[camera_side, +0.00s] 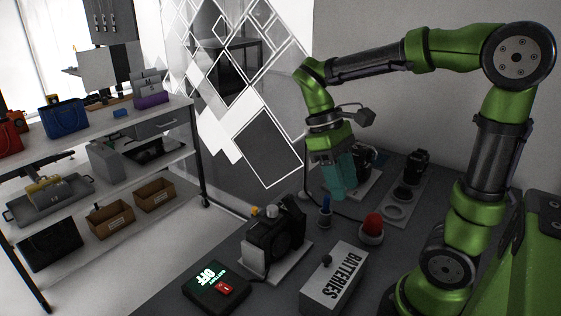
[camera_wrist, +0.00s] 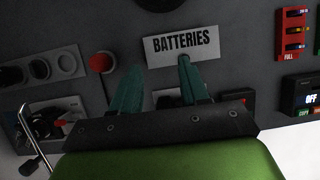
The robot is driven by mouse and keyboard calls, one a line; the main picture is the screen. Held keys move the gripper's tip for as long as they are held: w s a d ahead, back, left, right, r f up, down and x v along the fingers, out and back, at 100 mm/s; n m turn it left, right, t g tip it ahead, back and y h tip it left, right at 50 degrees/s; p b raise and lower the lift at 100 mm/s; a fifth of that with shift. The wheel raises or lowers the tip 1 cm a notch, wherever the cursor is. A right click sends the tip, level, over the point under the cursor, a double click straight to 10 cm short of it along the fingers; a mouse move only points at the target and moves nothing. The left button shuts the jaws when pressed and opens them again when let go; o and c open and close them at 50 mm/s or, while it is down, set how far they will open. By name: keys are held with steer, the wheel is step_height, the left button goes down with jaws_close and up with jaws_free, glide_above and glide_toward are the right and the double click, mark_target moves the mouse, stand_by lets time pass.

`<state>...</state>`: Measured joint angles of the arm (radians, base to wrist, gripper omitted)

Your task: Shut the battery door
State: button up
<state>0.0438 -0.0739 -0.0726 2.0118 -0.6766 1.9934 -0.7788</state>
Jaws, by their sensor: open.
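A pale box marked BATTERIES (camera_side: 335,278) sits at the front of the dark bench, with a small dark knob (camera_side: 326,260) on it. Its label panel (camera_wrist: 181,43) shows at the upper middle of the wrist view. I cannot tell how far its door stands open. My gripper (camera_side: 338,190) has teal fingers and hangs above the bench, behind and well above the box. In the wrist view, the two fingers (camera_wrist: 160,64) are apart with nothing between them, pointing towards the label and partly hiding the area below it.
A red button (camera_side: 372,224) and a blue-handled tool (camera_side: 325,217) stand behind the box. A black device (camera_side: 275,235) on a pale base is to its left. A display reading OFF (camera_side: 214,287) with a red switch is at front left. A shelf (camera_side: 100,155) stands far left.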

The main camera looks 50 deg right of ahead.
steer(key=w+d+r+t, duration=0.1)
steer(key=w+r+t, duration=0.4)
steer(key=r+t, duration=0.3)
steer(key=t, duration=0.1)
glide_toward(290, 195)
steer(key=x, duration=0.8)
steer(key=shift+w+f, duration=0.1)
steer(key=shift+f, duration=0.15)
steer(key=shift+c, duration=0.2)
jaws_close()
